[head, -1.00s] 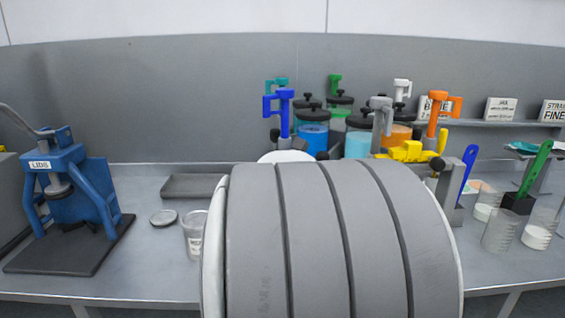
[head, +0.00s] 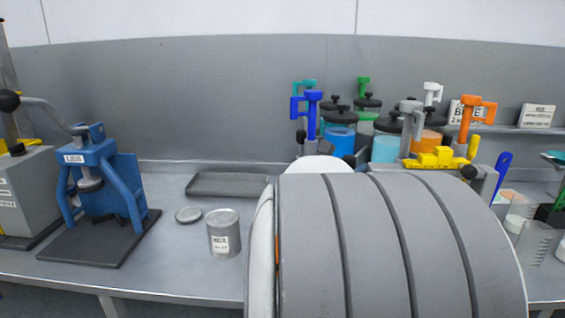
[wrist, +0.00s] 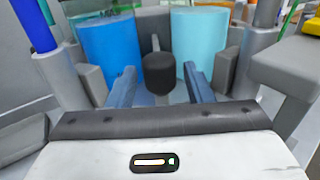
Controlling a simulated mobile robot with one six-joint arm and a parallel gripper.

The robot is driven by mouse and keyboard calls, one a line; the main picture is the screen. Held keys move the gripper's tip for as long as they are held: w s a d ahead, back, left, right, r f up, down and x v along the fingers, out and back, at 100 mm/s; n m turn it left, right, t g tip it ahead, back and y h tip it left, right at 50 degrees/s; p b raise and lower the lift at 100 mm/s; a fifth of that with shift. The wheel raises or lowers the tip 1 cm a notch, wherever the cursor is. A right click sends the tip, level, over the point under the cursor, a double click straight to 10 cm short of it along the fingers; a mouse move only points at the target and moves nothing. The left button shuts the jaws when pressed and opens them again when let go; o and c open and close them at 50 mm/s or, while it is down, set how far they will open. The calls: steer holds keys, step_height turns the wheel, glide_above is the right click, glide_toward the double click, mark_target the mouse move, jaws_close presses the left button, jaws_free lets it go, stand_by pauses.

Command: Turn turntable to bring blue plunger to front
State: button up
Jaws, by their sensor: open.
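The blue plunger (head: 311,113) stands upright at the left front of a ring of jars in the head view. In the wrist view, a dark blue upright post (wrist: 35,25) shows at the upper left. My gripper (wrist: 160,70) is open. A black round knob (wrist: 158,74) on a grey stem stands between its two blue-grey fingers, and I cannot tell whether they touch it. Behind the knob are a blue jar (wrist: 107,48) and a light cyan jar (wrist: 201,45). My grey arm hides the gripper and most of the turntable in the head view.
Orange (head: 470,115), green (head: 363,88) and white (head: 432,95) plungers stand around the ring. A yellow part (head: 436,158) is at its right front. A blue press (head: 100,185), dark tray (head: 228,186) and metal can (head: 223,234) stand on the bench to the left.

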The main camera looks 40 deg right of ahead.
steer(key=v, duration=0.7)
steer(key=shift+a, duration=0.1)
